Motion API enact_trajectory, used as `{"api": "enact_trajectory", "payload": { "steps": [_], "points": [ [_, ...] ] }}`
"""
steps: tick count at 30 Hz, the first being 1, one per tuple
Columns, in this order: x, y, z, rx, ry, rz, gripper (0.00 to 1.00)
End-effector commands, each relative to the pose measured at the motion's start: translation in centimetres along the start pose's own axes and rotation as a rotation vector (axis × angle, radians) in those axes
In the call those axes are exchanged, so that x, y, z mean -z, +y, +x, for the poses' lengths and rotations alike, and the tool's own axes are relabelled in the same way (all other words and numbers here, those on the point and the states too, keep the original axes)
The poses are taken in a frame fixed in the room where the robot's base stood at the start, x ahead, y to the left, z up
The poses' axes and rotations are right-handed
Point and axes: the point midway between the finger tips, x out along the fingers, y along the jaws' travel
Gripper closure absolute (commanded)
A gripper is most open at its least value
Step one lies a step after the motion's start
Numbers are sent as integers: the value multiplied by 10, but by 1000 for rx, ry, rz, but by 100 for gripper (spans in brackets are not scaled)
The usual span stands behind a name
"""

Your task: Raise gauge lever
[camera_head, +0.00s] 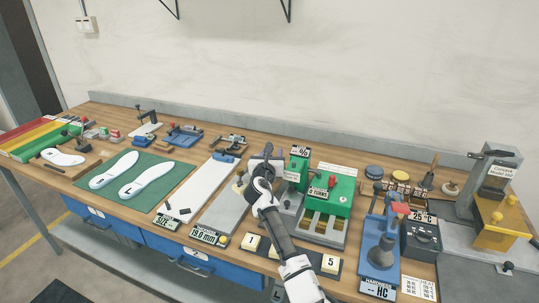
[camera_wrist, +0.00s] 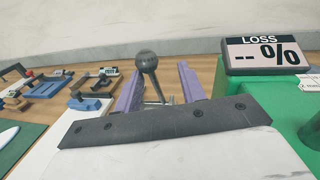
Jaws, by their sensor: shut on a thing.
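The thickness gauge has a grey base (camera_head: 222,211) with a 19.6 mm readout (camera_head: 208,236) at its front.
A green machine (camera_head: 331,190) with a LOSS percent display (camera_wrist: 263,52) stands close on the right. A white board (camera_head: 205,187) and a green mat (camera_head: 118,198) with two insoles lie to the left. Small blue fixtures (camera_head: 184,134) stand behind. Numbered tiles (camera_head: 330,263) are in front.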

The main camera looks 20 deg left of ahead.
Motion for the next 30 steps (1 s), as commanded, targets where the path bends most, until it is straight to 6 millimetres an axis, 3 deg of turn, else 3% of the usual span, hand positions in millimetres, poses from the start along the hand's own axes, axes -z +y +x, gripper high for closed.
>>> {"api": "enact_trajectory", "payload": {
  "steps": [1, 18, 30],
  "points": [
    [-22, -7, -3, 7, -33, 7, 69],
    [-24, -4, -40, 1, -21, 5, 69],
    [-23, -3, -42, 0, -18, 4, 69]
  ]
}}
